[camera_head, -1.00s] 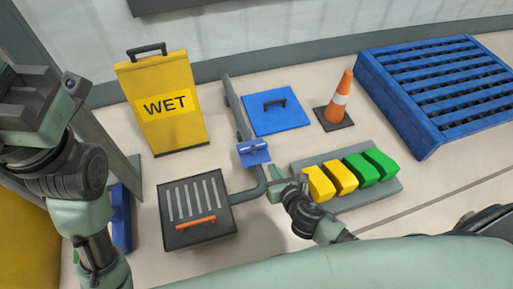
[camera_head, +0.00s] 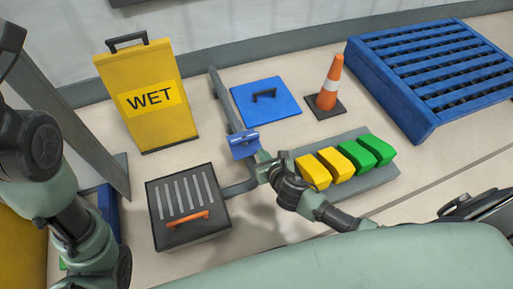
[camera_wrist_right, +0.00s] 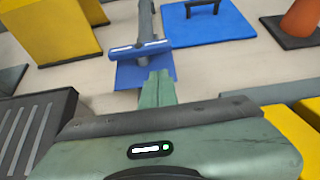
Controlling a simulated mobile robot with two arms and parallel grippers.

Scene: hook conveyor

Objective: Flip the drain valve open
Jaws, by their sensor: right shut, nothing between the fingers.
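The drain valve is a blue plate-like piece with a raised blue bar handle (camera_head: 243,143) on the grey pipe (camera_head: 221,95). In the right wrist view the handle (camera_wrist_right: 140,48) lies crosswise over the pipe, above the blue plate (camera_wrist_right: 133,75). My right gripper (camera_head: 262,158) is shut and empty, just to the right of and in front of the valve. In the right wrist view its closed green fingertips (camera_wrist_right: 159,78) overlap the plate's lower right part; I cannot tell whether they touch. My left arm shows at the left edge, but its fingers are out of view.
A grated drain box (camera_head: 190,235) with an orange handle stands left of my right gripper. A tray (camera_head: 372,190) with yellow and green blocks is at its right. A yellow WET sign (camera_head: 150,125), blue hatch (camera_head: 265,112), orange cone (camera_head: 330,85) and blue pallet (camera_head: 430,70) stand behind.

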